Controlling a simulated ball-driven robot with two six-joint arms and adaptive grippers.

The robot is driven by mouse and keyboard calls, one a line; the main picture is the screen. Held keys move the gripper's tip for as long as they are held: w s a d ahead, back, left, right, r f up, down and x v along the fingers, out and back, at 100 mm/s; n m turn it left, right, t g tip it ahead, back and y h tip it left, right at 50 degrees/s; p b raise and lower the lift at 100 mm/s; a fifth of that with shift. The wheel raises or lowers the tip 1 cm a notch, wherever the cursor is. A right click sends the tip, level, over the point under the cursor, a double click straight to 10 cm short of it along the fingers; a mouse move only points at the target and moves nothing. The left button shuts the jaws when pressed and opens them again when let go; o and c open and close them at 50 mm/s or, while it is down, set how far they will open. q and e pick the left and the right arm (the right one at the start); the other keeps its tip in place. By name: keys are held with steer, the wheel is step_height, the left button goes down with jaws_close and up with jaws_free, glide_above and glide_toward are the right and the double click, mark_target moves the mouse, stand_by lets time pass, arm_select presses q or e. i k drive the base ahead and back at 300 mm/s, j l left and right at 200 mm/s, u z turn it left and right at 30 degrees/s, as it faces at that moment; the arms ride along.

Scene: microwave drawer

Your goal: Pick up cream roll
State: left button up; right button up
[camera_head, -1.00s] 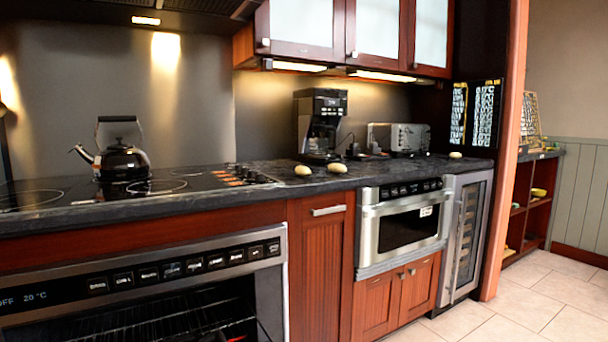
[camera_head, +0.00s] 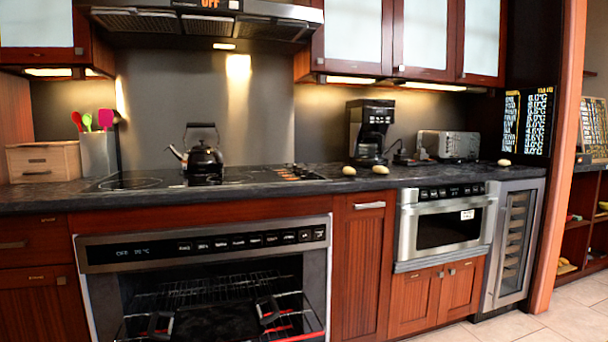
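Three small, pale yellow, rounded pieces lie on the dark countertop. They look like rolls, but they are too small to tell which one is a cream roll. One roll (camera_head: 349,170) lies in front of the coffee maker, and a second roll (camera_head: 381,169) lies just to its right. A third roll (camera_head: 504,162) lies farther right, past the toaster, near the counter's right end. Neither of my grippers is in view.
A coffee maker (camera_head: 371,130) and a toaster (camera_head: 449,146) stand behind the rolls. A kettle (camera_head: 204,160) is on the cooktop. The microwave drawer (camera_head: 446,229) is shut below the counter. A large oven (camera_head: 104,291) shows racks inside. Tiled floor (camera_head: 562,318) is clear at lower right.

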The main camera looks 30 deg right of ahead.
mark_target(348, 171)
steer(key=i+l+u, duration=0.1)
steer(key=l+u, duration=1.2)
